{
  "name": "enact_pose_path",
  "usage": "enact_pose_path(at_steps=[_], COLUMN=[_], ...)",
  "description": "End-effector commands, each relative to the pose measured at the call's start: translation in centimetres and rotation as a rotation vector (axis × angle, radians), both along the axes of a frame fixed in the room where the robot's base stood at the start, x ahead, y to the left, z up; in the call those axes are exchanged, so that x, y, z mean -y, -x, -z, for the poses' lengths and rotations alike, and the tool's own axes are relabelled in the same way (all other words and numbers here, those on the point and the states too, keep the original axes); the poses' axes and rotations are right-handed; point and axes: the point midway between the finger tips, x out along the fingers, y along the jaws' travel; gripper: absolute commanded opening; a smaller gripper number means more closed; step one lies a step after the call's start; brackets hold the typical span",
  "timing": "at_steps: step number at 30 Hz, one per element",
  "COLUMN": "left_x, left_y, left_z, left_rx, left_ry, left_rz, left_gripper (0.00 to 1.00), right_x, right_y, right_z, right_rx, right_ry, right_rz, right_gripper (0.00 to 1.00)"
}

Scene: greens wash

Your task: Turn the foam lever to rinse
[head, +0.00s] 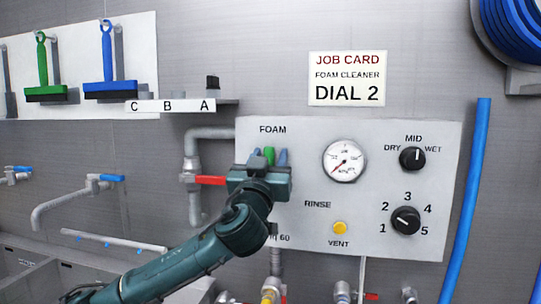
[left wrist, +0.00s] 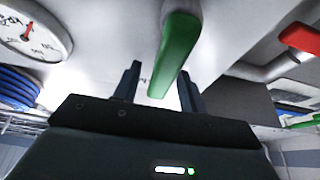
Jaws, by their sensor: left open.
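The green foam lever (head: 269,155) is on the grey control panel (head: 310,130), just below the FOAM label; only its top end shows in the head view. My left gripper (head: 268,159) is in front of it and hides its lower part and pivot. In the left wrist view the green lever (left wrist: 177,55) lies between the two blue fingers of my left gripper (left wrist: 160,71), which is open. I cannot tell whether a finger touches the lever. The RINSE label (head: 317,204) is lower right of the gripper. My right gripper is not in view.
A red-handled valve (head: 210,180) on a pipe is close left of my gripper. A pressure gauge (head: 344,160), a yellow vent button (head: 340,228) and two black knobs are to the right. The job card (head: 347,79) hangs above. A blue hose (head: 467,200) runs at the right.

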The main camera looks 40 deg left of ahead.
Motion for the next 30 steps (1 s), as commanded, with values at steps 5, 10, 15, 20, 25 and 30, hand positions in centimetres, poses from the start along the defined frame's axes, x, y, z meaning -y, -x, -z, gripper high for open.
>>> enact_pose_path(at_steps=[5, 10, 15, 20, 25, 30], left_x=[0.02, 0.01, 0.02, 0.01, 0.01, 0.00], left_y=[0.01, 0.00, 0.00, 0.00, 0.00, 0.00], left_z=[0.03, 0.03, 0.02, 0.01, 0.01, 0.00], left_rx=[0.000, 0.000, 0.000, 0.000, 0.000, 0.000], left_ry=[0.000, 0.000, 0.000, 0.000, 0.000, 0.000], left_rz=[0.000, 0.000, 0.001, 0.000, 0.000, 0.000], left_gripper=[0.42, 0.33, 0.19, 0.06, 0.00, 0.00], right_x=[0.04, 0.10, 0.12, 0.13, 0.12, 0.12], right_y=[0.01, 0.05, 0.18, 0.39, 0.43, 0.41], right_z=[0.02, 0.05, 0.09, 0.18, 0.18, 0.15], right_rx=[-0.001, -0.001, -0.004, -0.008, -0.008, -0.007], right_ry=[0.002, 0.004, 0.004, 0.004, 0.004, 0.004], right_rz=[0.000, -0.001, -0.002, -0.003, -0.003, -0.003], right_gripper=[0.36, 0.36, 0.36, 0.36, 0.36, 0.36])
